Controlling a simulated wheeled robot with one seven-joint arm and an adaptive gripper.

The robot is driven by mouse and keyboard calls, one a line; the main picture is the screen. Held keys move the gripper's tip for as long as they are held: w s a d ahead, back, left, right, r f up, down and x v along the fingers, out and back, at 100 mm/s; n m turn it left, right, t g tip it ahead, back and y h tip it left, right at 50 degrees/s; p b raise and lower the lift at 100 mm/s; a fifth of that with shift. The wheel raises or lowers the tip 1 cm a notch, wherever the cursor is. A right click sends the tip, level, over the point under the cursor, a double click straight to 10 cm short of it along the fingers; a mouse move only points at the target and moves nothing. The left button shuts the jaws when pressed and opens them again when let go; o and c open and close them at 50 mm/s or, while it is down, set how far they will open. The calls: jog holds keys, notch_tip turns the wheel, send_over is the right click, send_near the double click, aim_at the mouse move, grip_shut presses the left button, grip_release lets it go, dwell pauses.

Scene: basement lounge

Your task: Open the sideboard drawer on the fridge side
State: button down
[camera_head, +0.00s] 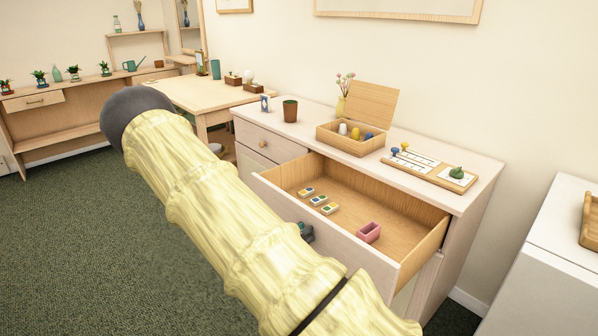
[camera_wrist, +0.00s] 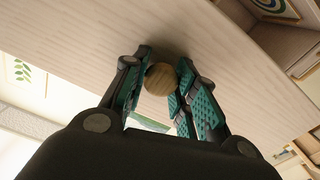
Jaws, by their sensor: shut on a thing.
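The pale sideboard (camera_head: 480,175) stands against the wall. Its upper right drawer (camera_head: 340,235), on the side of a white fridge-like cabinet (camera_head: 545,280), is pulled well out. My gripper (camera_head: 306,232) is at the drawer front, mostly hidden behind my arm. In the wrist view my gripper (camera_wrist: 160,85) has its teal-padded fingers on both sides of the round wooden drawer knob (camera_wrist: 159,79), shut on it. The upper left drawer (camera_head: 268,143) is closed, its knob showing.
On the sideboard top stand a brown cup (camera_head: 290,110), an open wooden box (camera_head: 355,138) and a board with small items (camera_head: 430,168). A wooden table (camera_head: 195,92) stands beyond. Green carpet (camera_head: 100,240) is clear at the left.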

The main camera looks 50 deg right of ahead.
jog(key=shift+w+a+f, duration=0.1)
jog(key=shift+w+a, duration=0.05)
jog(key=shift+a, duration=0.05)
jog(key=c, duration=1.1)
grip_release()
jog(key=shift+w+a, duration=0.1)
jog(key=shift+a, duration=0.05)
jog(key=shift+s+d, duration=0.2)
jog(key=w+a, duration=0.2)
jog(key=a, duration=0.9)
jog(key=shift+a, duration=0.4)
jog(key=shift+w, duration=0.1)
